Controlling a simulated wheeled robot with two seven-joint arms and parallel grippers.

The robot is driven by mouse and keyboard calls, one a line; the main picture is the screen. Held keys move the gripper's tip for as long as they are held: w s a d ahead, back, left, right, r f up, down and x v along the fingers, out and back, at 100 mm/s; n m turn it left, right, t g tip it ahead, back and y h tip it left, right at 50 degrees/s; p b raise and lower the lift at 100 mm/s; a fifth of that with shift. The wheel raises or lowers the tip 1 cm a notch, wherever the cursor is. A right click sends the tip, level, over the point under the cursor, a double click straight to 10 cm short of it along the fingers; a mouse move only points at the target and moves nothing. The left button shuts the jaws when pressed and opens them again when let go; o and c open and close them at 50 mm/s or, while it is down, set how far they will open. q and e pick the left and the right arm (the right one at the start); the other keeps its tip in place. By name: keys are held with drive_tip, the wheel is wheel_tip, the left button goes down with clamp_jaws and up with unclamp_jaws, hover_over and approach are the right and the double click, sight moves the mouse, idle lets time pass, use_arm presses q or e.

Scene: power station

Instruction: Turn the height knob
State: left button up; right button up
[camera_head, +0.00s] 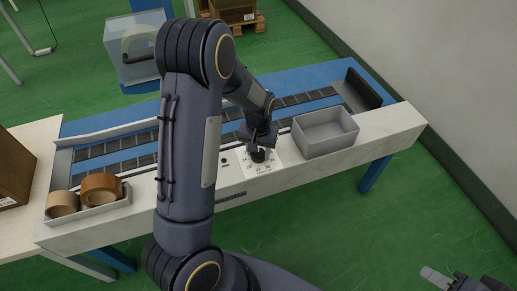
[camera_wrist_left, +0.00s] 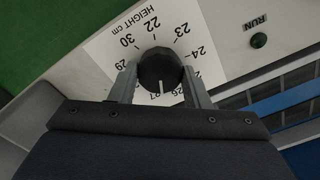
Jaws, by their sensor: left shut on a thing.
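The black height knob (camera_wrist_left: 160,68) sits on a white dial plate (camera_wrist_left: 110,50) printed "HEIGHT cm" with numbers around it. The knob's white line points down in the left wrist view, near 27 and 26. My left gripper (camera_wrist_left: 158,88) is shut on the knob, one finger on each side. In the head view my left gripper (camera_head: 258,152) reaches down to the knob and mostly hides it; the dial plate (camera_head: 262,168) shows around it. My right gripper (camera_head: 440,281) is at the lower right corner, partly cut off and away from the machine.
A grey open bin (camera_head: 325,132) stands right of the dial on the conveyor's front ledge. Tape rolls (camera_head: 101,187) sit in a tray at left. A cardboard box (camera_head: 14,170) is at the far left.

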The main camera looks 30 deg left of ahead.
sight(258, 153)
use_arm(q)
drive_tip(key=n+p, duration=0.2)
drive_tip(key=n, duration=0.4)
drive_tip(key=shift+r+n, duration=0.15)
drive_tip(key=shift+n, duration=0.15)
drive_tip(key=n+p, duration=0.2)
drive_tip(key=n, duration=0.4)
idle(0.4)
drive_tip(key=o, duration=1)
wheel_tip(258, 153, up, 8)
drive_tip(key=shift+f+p, duration=0.2)
drive_tip(key=shift+p, duration=0.8)
drive_tip(key=shift+r, duration=0.1)
